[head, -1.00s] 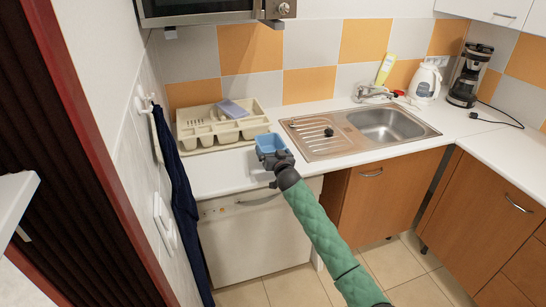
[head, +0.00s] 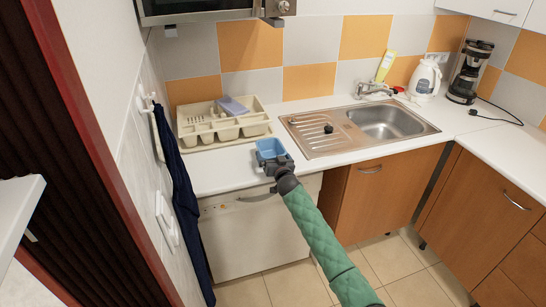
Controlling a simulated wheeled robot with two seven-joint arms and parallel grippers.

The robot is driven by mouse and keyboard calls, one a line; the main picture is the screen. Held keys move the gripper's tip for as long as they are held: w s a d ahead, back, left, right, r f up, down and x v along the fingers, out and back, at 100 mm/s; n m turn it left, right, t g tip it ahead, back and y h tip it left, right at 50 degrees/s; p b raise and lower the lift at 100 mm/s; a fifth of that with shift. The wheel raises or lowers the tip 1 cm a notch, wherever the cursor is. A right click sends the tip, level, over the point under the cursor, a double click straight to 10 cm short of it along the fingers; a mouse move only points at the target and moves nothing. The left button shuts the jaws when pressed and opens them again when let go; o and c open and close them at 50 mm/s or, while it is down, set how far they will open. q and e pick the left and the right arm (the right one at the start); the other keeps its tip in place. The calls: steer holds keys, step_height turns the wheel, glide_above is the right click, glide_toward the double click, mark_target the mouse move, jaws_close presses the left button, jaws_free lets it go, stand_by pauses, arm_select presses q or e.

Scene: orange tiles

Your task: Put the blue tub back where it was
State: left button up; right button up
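The blue tub (head: 269,147) is a small open-topped container near the front edge of the white counter (head: 222,176), between the cutlery tray and the sink. My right gripper (head: 277,162) is at the tub's near side, at the end of the green-sleeved arm. The gripper overlaps the tub's near wall, and its fingertips are too small and partly hidden to tell whether they are closed on it. I cannot tell whether the tub rests on the counter or is held just above it. My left gripper is not in view.
A beige cutlery tray (head: 258,128) with a bluish block (head: 233,106) lies behind and left. The steel sink (head: 338,151) is to the right, with a dark knob on its drainboard. A kettle (head: 425,80) and coffee maker (head: 468,72) stand farther right. Counter is clear left of the tub.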

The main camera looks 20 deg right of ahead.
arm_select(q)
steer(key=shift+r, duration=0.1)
arm_select(e)
steer(key=shift+r, duration=0.15)
